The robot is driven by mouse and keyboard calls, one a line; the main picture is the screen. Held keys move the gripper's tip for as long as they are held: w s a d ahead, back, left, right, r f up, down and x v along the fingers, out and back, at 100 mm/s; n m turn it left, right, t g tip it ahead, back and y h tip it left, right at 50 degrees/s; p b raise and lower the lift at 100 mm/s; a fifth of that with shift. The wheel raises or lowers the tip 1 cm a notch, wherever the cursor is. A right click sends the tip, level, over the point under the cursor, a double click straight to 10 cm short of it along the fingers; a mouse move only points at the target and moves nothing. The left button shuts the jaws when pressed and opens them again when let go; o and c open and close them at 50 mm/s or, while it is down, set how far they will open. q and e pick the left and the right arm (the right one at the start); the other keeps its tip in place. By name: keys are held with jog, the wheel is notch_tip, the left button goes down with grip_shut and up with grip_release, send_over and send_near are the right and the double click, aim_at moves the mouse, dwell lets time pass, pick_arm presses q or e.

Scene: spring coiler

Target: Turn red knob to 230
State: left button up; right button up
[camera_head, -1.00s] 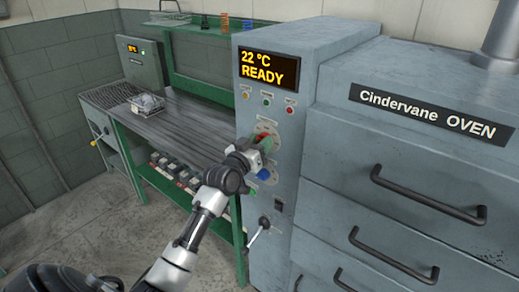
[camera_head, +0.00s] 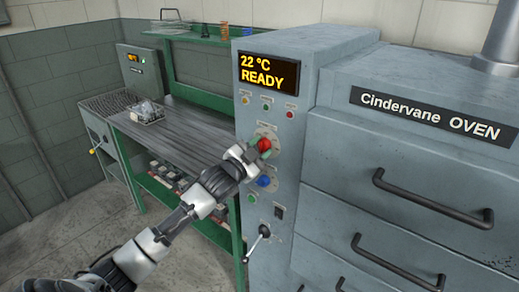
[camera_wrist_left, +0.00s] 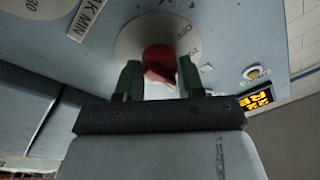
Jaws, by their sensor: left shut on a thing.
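The red knob (camera_head: 265,144) sits on a round pale dial plate (camera_head: 268,130) on the oven's control panel. My left gripper (camera_head: 257,149) is at the knob and shut on it. In the left wrist view the two green fingers (camera_wrist_left: 159,76) stand on either side of the red knob (camera_wrist_left: 158,58). The dial plate (camera_wrist_left: 132,38) shows "OFF" there; the knob's setting cannot be read. The display (camera_head: 268,72) reads "22 °C READY". My right gripper is not in view.
A blue knob (camera_head: 264,182) is just below the red one, with a lever (camera_head: 257,241) lower down. Small buttons (camera_head: 266,106) sit above. Oven drawers with black handles (camera_head: 430,200) are to the right.

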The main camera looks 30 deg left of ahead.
pick_arm(q)
jog(key=shift+f+m, duration=0.1)
jog(key=shift+m, duration=0.6)
jog(key=o, duration=0.9)
jog(key=shift+s+f, duration=0.15)
jog(key=shift+s, duration=0.25)
jog(key=shift+s+a+f+b, duration=0.2)
jog(key=shift+s+b, duration=0.3)
jog(key=shift+s, duration=1.15)
jog(key=shift+s+a+f+b, duration=0.15)
jog(key=shift+s+b, duration=0.3)
jog(key=shift+s, duration=1.2)
jog(key=shift+s+a+f+b, duration=0.15)
jog(key=shift+s+b, duration=0.35)
jog(key=shift+s, duration=1.15)
